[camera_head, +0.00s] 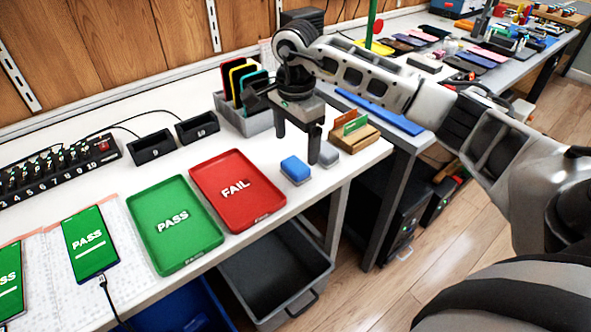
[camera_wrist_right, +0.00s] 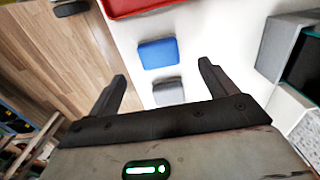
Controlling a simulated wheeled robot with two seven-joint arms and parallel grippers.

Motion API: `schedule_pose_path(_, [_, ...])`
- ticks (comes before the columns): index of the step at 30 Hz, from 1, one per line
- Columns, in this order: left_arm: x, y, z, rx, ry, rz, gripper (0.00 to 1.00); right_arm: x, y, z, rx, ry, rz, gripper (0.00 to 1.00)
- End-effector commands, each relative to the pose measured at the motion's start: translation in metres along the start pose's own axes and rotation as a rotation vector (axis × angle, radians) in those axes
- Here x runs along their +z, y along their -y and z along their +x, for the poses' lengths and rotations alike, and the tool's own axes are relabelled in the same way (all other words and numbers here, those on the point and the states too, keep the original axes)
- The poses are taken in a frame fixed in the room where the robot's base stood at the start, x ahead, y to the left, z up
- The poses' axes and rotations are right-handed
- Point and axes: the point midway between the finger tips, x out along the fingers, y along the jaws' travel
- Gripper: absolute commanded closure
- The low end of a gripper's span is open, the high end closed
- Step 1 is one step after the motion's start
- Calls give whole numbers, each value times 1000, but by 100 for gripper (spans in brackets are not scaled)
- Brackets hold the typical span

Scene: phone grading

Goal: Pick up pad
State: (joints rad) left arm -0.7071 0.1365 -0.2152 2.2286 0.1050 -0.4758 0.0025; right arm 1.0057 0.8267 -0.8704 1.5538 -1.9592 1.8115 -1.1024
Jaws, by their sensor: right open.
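A blue pad (camera_head: 295,169) lies on the white table, right of the red tray. A grey pad (camera_head: 327,154) lies just behind it to the right. In the right wrist view the blue pad (camera_wrist_right: 158,53) and the grey pad (camera_wrist_right: 168,93) lie one beyond the other on the table. My right gripper (camera_head: 297,146) is open and empty, pointing down above the table by the two pads. In the right wrist view its fingers (camera_wrist_right: 161,82) stand apart on either side of the grey pad, touching neither pad. My left gripper is not in view.
The red FAIL tray (camera_head: 258,209) and green PASS tray (camera_head: 185,255) lie left of the pads. A grey bin (camera_head: 238,122) with phones stands behind my gripper. A wooden card holder (camera_head: 354,139) stands close to the right. The table's front edge is near the pads.

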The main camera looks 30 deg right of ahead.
Motion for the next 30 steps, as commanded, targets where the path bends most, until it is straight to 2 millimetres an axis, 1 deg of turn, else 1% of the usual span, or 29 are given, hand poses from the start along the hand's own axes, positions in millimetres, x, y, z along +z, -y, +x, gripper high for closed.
schedule_pose_path(1, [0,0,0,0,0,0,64,0,0,7,3,1,0,15])
schedule_pose_path(8, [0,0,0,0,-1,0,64,1,-1,23,3,1,0,15])
schedule_pose_path(16, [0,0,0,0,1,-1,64,2,-2,61,2,3,0,15])
schedule_pose_path(19, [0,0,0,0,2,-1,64,2,-1,67,-1,2,0,15])
schedule_pose_path(25, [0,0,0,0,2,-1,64,2,-1,68,-2,1,0,15])
schedule_pose_path(26, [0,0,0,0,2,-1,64,2,-1,68,-1,1,-1,18])
schedule_pose_path(27, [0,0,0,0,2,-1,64,2,-1,68,-1,1,-1,29])
schedule_pose_path(29, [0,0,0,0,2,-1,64,2,-1,68,-1,2,0,46])
schedule_pose_path(30, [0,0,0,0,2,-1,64,2,-1,68,-1,2,0,57])
